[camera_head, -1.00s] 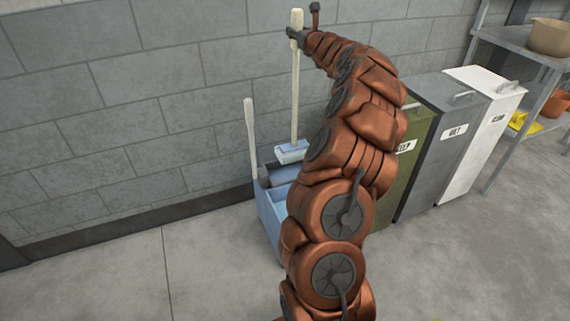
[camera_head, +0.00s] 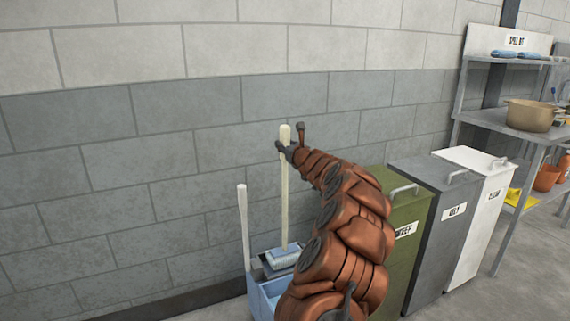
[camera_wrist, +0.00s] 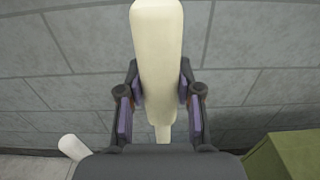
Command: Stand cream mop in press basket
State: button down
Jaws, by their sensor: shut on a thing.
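The cream mop (camera_head: 285,200) stands upright in my gripper, its pale blue-white head (camera_head: 284,258) at the bottom. My gripper (camera_head: 285,148) is shut on the upper part of the handle. In the wrist view the cream handle (camera_wrist: 157,50) runs between the two fingers of my gripper (camera_wrist: 160,95). The mop head is at the grey press basket (camera_head: 261,273) on the blue bucket (camera_head: 264,305). My arm hides the right part of the bucket and basket. I cannot tell whether the head rests on the basket.
A pale handle (camera_head: 243,228) rises at the bucket's left. A block wall (camera_head: 170,150) is behind. Green (camera_head: 405,232), grey (camera_head: 440,225) and white (camera_head: 482,210) bins stand to the right, beside a shelf rack (camera_head: 490,118). The floor at the left is clear.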

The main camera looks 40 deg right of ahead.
jog(key=shift+f+b, duration=0.55)
jog(key=shift+f, duration=1.55)
jog(key=c, duration=0.8)
grip_release()
jog(key=shift+o, duration=0.2)
jog(key=shift+s, duration=0.1)
jog(key=b+v, duration=0.1)
jog(key=v, duration=1)
jog(key=shift+s+a+b, duration=0.25)
jog(key=shift+s+b, duration=0.1)
jog(key=shift+b, duration=0.05)
